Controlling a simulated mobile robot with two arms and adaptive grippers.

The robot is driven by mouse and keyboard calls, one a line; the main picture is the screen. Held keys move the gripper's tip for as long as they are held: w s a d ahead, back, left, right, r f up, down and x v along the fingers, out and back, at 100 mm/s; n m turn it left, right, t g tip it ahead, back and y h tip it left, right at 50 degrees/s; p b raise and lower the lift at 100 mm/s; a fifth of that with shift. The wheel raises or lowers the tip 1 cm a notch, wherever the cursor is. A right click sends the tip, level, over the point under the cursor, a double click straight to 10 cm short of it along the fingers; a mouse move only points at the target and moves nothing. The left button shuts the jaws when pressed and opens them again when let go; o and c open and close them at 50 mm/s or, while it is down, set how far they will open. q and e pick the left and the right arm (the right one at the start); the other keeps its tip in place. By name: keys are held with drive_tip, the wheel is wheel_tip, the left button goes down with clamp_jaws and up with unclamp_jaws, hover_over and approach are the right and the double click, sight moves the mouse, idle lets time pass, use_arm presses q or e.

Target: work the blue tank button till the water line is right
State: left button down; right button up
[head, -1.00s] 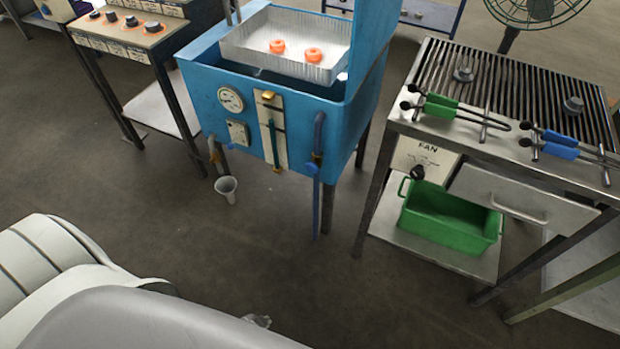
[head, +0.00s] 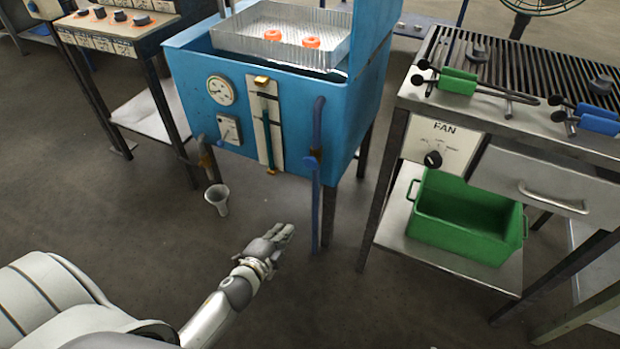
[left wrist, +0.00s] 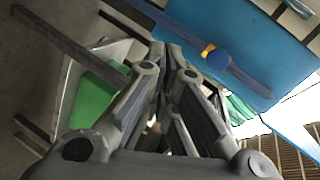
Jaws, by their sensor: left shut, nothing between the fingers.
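The blue tank (head: 285,110) stands at the upper middle in the head view. Its front carries a round gauge (head: 221,90), a small plate with a switch-like part (head: 229,130), and a pale sight strip (head: 268,130) with a green tube and yellow ends. I cannot make out a blue button or read the water line. My left gripper (head: 284,232) is low in front of the tank, shut and empty, apart from it. In the left wrist view its fingers (left wrist: 172,55) are together, with the tank (left wrist: 240,50) beyond. My right gripper is not in view.
A blue pipe (head: 317,140) runs down the tank's front right, with a grey funnel (head: 217,198) below left. A foil tray (head: 282,48) with two orange rings sits on the tank. At right stand a grill table (head: 530,130) and a green bin (head: 465,220).

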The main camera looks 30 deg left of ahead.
use_arm(q)
wheel_tip(320, 180, up, 10)
drive_tip(key=w+m+t+b, duration=0.2)
drive_tip(key=m+t+b, duration=0.1)
drive_tip(key=m+b, duration=0.1)
drive_tip(key=shift+d+f+t+h+b, duration=0.15)
drive_tip(key=shift+t+h+b, duration=0.15)
drive_tip(key=shift+b, duration=0.05)
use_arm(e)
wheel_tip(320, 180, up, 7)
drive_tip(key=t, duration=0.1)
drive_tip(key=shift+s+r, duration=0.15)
use_arm(q)
drive_tip(key=shift+w, duration=0.25)
approach(310, 167)
wheel_tip(310, 167, up, 3)
drive_tip(key=w+d, duration=0.1)
drive_tip(key=shift+w+d+b, duration=0.15)
drive_tip(key=shift+w+b, duration=0.15)
drive_tip(key=shift+w, duration=2.85)
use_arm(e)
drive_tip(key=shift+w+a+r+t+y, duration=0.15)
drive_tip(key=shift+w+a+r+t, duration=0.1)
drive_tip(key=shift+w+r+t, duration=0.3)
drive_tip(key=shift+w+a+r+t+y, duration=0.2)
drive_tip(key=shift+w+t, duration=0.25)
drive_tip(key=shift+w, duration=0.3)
use_arm(q)
drive_tip(key=shift+w, duration=0.1)
